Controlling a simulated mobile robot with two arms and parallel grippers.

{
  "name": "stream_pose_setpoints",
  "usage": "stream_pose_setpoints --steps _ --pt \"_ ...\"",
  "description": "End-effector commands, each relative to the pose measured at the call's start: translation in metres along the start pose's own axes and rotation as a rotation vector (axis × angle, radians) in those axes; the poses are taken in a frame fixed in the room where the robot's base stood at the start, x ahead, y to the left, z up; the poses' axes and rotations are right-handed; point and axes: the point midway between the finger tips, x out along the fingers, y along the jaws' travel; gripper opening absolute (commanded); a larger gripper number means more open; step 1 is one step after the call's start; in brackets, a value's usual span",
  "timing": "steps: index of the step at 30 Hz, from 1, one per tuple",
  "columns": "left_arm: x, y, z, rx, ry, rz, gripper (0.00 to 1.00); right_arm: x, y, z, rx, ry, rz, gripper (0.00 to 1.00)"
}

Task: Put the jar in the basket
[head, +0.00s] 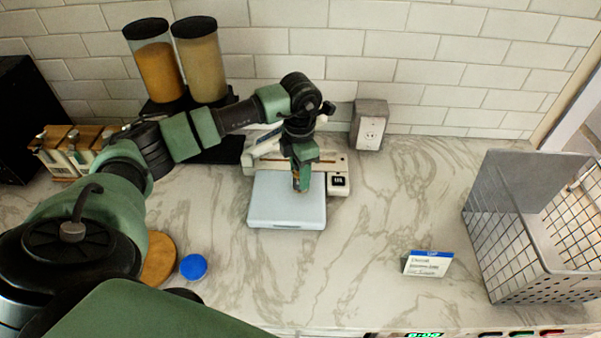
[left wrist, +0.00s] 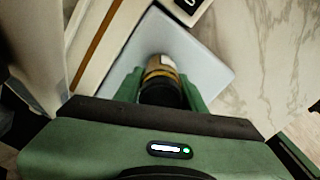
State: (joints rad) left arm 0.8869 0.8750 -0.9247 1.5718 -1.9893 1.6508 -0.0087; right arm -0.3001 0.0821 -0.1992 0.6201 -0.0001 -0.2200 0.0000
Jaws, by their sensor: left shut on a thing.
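The jar (left wrist: 161,77) shows in the left wrist view as a small piece with a dark top, a gold band and a pale label. My left gripper (head: 302,184) is shut on it, with a green finger on each side. In the head view the gripper points down over the pale plate of a scale and mostly hides the jar. I cannot tell whether the jar touches the plate. The basket (head: 490,225) is a grey-white grid basket, open at the top, at the right of the counter. My right gripper is not in view.
The scale (head: 262,213) stands at the middle back, near an outlet box (head: 370,125). Two tall dispensers (head: 158,72) stand at the back left. A blue round object (head: 193,267) lies at front left. A small card (head: 427,264) stands before the basket; the counter between scale and basket is mostly clear.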

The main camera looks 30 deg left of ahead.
Motion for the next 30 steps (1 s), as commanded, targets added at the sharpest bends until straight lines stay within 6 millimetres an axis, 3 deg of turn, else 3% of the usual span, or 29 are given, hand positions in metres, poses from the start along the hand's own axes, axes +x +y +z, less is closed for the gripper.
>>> stream_pose_setpoints --steps 5,11,20,24,30 --pt "-0.006 0.001 0.001 -0.001 -0.003 0.001 0.0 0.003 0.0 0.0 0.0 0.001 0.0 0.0" --pt "-0.031 0.001 0.001 0.0 -0.006 0.004 0.0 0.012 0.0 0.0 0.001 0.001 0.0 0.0" --pt "-0.117 0.001 0.002 0.001 -0.009 0.004 0.0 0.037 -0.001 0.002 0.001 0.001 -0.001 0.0" --pt "-0.159 0.001 0.0 -0.001 -0.005 0.005 0.0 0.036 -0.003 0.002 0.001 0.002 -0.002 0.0" --pt "-0.189 0.001 0.001 -0.001 -0.003 0.003 0.0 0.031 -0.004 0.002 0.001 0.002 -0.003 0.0"
